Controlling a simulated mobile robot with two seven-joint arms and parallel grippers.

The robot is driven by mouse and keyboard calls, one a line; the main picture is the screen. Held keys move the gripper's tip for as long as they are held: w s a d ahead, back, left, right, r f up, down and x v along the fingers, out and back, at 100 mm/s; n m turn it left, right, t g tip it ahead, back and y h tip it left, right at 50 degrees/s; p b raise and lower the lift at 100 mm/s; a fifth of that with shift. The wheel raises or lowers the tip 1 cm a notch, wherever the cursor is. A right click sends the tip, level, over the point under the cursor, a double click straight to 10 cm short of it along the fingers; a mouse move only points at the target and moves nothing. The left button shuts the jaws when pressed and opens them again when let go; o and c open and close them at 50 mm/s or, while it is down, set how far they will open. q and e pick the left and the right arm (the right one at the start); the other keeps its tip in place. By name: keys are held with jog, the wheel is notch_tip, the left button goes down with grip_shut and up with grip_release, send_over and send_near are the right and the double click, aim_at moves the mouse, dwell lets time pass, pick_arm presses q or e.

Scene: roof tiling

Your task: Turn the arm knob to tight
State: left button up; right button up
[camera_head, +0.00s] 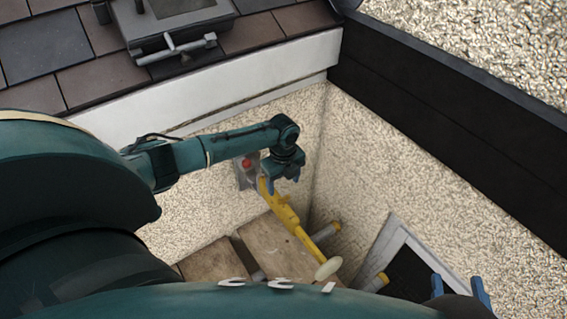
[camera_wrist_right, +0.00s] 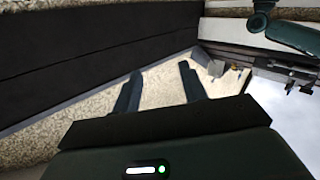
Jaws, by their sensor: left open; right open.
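A yellow arm (camera_head: 288,217) slants down along the corner of the rough wall in the head view. A pale oval piece (camera_head: 328,268) near its lower end may be the arm knob; I cannot read any marking on it. My left gripper (camera_head: 281,184) is open at the upper end of the yellow arm; whether it touches cannot be told. My right gripper (camera_head: 457,281) is open at the lower right, apart from the yellow arm. Its two spread, empty fingers also show in the right wrist view (camera_wrist_right: 160,72), before the rough wall.
A grey box with a red button (camera_head: 247,163) is on the wall behind my left arm. Wooden boards (camera_head: 275,245) lie below. A dark-paned window (camera_head: 405,275) is at the lower right. A grey metal fixture (camera_head: 176,48) sits on the tiled roof (camera_head: 95,80).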

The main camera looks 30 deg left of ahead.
aim_at(284, 198)
pick_arm(q)
notch_tip(284, 198, up, 6)
jog(key=p, duration=0.1)
jog(key=shift+p, duration=0.35)
pick_arm(e)
jog(key=shift+s+d+f+m+g+h, duration=0.2)
jog(key=shift+d+m+g+h, duration=0.15)
jog(key=shift+g, duration=0.45)
pick_arm(q)
jog(key=shift+r, duration=0.1)
